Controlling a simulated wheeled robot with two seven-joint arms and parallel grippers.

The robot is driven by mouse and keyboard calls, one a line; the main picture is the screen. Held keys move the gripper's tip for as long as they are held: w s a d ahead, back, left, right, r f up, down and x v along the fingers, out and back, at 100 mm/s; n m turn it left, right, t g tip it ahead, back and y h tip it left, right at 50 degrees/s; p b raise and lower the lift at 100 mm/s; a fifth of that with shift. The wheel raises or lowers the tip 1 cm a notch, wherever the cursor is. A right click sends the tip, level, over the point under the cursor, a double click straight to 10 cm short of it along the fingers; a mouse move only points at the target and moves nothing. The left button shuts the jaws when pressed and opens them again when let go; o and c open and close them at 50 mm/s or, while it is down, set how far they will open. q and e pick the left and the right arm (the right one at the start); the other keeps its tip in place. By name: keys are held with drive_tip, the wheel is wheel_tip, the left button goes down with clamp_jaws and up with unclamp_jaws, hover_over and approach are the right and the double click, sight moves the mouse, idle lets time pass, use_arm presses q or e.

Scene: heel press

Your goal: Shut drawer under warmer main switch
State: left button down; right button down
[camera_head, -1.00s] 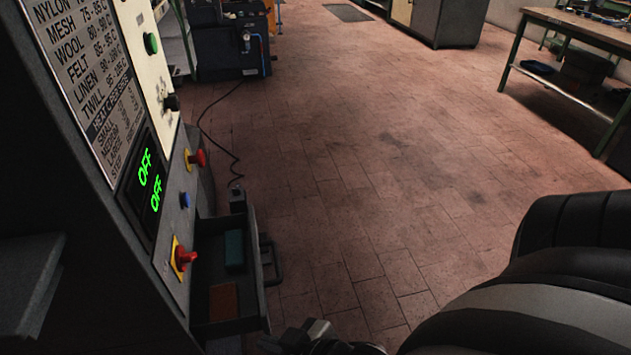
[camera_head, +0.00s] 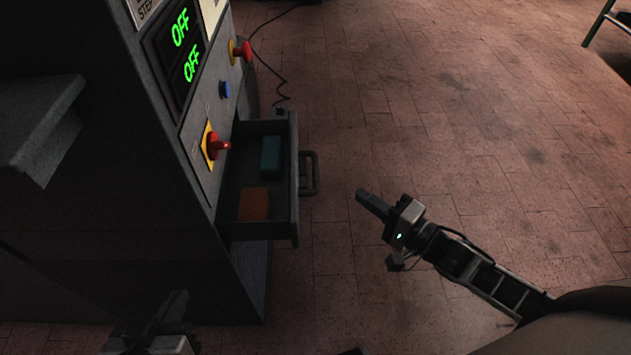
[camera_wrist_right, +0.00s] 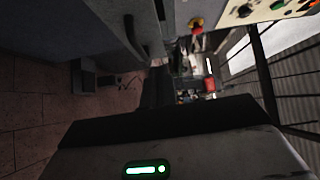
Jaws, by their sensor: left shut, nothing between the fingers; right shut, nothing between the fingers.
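The drawer (camera_head: 294,215) stands open below the red main switch (camera_head: 214,146) on its yellow plate. A teal block (camera_head: 270,156) and an orange-brown block (camera_head: 254,204) lie inside it. Its dark handle (camera_head: 313,173) is on the outer front, facing right. My right gripper (camera_head: 362,197) is shut and empty, to the right of the handle and apart from it. My left gripper (camera_head: 178,300) is shut and empty at the bottom left, in front of the machine and partly cut off. In the right wrist view a dark handle (camera_wrist_right: 136,38) shows at the upper left, beyond the gripper.
The machine's panel has a green OFF display (camera_head: 186,45), a red knob (camera_head: 241,50) and a blue button (camera_head: 225,90). A grey ledge (camera_head: 45,115) juts out at the left. A cable (camera_head: 262,55) lies on the floor behind.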

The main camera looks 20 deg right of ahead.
drive_tip(key=x, duration=0.4)
drive_tip(key=a+b+x, duration=0.1)
drive_tip(key=x, duration=0.6)
drive_tip(key=shift+s+a+b, duration=0.1)
drive_tip(key=shift+a+b, duration=0.25)
drive_tip(key=shift+a, duration=0.05)
drive_tip(key=shift+a+r, duration=0.1)
drive_tip(key=shift+a, duration=0.65)
